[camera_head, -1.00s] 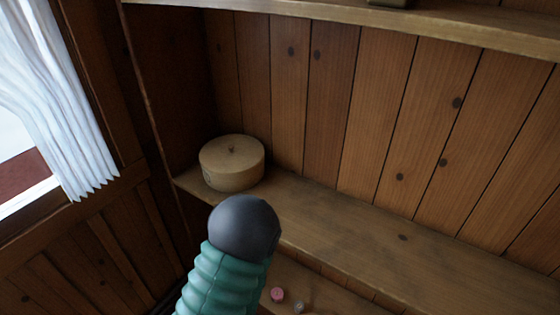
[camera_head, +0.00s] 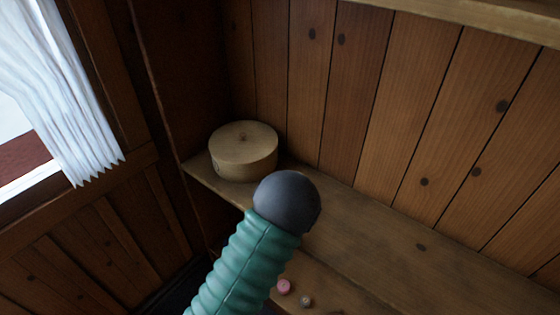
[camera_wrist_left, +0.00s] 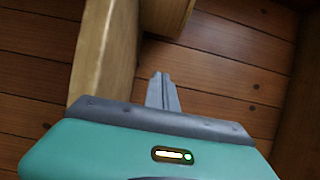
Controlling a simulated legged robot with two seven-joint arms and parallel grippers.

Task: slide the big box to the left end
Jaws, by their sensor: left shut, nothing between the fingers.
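The big box is a round, pale wooden box with a lid and a small knob (camera_head: 243,152). It stands upright on the shelf (camera_head: 390,240), close to the shelf's left end and the dark side panel. My arm, with a green ribbed sleeve and a dark rounded end, shows in front of the shelf, just right of the box in the picture. My left gripper is hidden in the head view. In the left wrist view its fingers (camera_wrist_left: 162,92) are together and empty. A pale wooden surface, probably the box (camera_wrist_left: 166,14), shows beyond the fingertips. My right gripper is not in view.
A pink spool (camera_head: 284,286) and a greyish one (camera_head: 306,301) lie on a lower shelf. An upper shelf (camera_head: 480,18) runs overhead. A plank wall closes the back. A white curtain (camera_head: 60,100) hangs at the left. The shelf right of my arm is clear.

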